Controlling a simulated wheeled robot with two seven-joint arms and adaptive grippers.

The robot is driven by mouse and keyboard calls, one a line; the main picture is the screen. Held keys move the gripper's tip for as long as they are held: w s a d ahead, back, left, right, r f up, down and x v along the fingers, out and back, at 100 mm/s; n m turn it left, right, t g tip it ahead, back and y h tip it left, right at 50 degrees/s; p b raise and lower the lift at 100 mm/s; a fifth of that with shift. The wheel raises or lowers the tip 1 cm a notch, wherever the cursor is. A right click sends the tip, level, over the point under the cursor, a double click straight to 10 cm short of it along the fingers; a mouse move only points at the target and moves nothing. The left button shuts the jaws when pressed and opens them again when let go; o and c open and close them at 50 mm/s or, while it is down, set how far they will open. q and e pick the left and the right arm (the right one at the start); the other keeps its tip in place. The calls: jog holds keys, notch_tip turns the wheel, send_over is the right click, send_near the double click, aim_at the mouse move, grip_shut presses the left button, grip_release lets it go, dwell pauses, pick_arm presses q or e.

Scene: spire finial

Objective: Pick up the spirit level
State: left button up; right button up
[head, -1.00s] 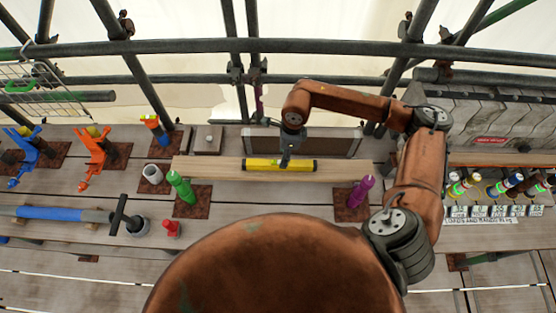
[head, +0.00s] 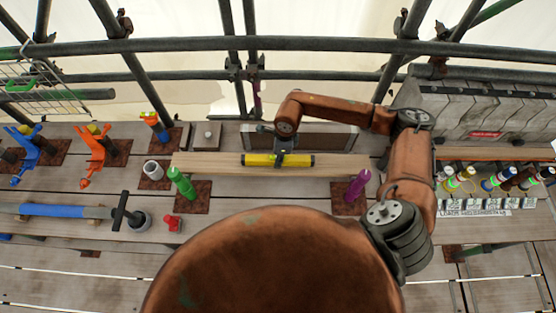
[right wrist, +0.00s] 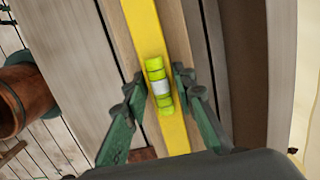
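The yellow spirit level (head: 258,159) lies lengthwise on a pale wooden plank (head: 215,165) at the middle of the bench. Its yellow body and green vial also show in the right wrist view (right wrist: 158,82). In the right wrist view, the two fingers of the right gripper (right wrist: 159,77) stand one on each side of the level at the vial, spread apart. Their tips are close to its edges; contact cannot be made out. My left gripper is not in view.
Orange (head: 95,155) and blue (head: 26,155) holders are at left. Scaffold pipes (head: 300,46) cross behind.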

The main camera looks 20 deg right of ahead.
grip_shut()
jog(key=shift+w+r, duration=0.1)
dwell(0.3)
